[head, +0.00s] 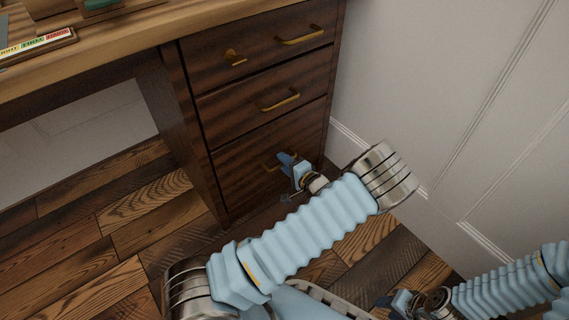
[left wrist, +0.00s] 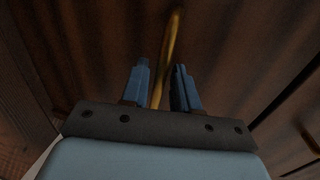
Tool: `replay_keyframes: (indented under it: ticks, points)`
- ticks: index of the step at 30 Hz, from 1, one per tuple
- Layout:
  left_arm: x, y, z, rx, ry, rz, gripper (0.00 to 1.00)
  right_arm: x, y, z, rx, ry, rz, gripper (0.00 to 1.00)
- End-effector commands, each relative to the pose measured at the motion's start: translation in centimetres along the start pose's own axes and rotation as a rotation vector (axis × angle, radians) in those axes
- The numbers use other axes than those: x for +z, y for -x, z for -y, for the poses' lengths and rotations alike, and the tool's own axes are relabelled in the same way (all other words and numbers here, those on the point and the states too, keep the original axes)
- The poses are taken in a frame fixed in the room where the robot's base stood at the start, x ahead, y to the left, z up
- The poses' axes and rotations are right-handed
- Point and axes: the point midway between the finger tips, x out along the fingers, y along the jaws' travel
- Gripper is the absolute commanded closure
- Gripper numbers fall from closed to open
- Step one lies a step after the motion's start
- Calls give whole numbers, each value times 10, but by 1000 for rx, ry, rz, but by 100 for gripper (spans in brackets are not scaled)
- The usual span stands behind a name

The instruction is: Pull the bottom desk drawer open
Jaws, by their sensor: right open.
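The wooden desk's bottom drawer (head: 240,182) is closed flush in the pedestal. Its brass handle (head: 268,164) is partly hidden by my left gripper (head: 285,165) in the head view. In the left wrist view the brass handle (left wrist: 170,52) runs between the two blue fingers of my left gripper (left wrist: 162,80). The fingers stand apart on either side of it, with a visible gap at the left finger. Contact with the right finger cannot be told. My right gripper (head: 403,304) is open at the bottom edge, low and away from the desk.
A white wall (head: 430,70) stands close on the right. The plank floor (head: 100,240) is clear at left.

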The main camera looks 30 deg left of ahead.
Motion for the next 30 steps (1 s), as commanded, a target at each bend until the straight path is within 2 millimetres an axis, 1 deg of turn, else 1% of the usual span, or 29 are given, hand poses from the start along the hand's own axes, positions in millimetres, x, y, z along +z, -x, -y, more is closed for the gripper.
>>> replay_keyframes:
  ticks: [3, 9, 10, 15, 16, 26, 30]
  points:
    - [0, -4, 0, 0, 0, -1, 71, 0, -1, 0, 0, 0, 0, 57]
    - [0, -4, 0, 0, -1, -1, 71, 0, 0, 0, 0, 0, 0, 57]
    - [0, -4, 0, 0, -1, -1, 72, 0, 0, 0, 0, 0, 0, 57]
    - [0, -4, 0, 0, -1, -1, 98, 0, 0, 0, 0, 0, 0, 57]
    - [0, -4, 0, 0, -1, -1, 100, 0, 0, 0, 0, 0, 0, 57]
    - [0, -3, 0, 0, -1, -1, 100, 0, 0, 0, 0, 0, 0, 57]
    - [0, 3, -2, 1, -1, 0, 100, 0, 0, 0, 0, 0, 0, 57]
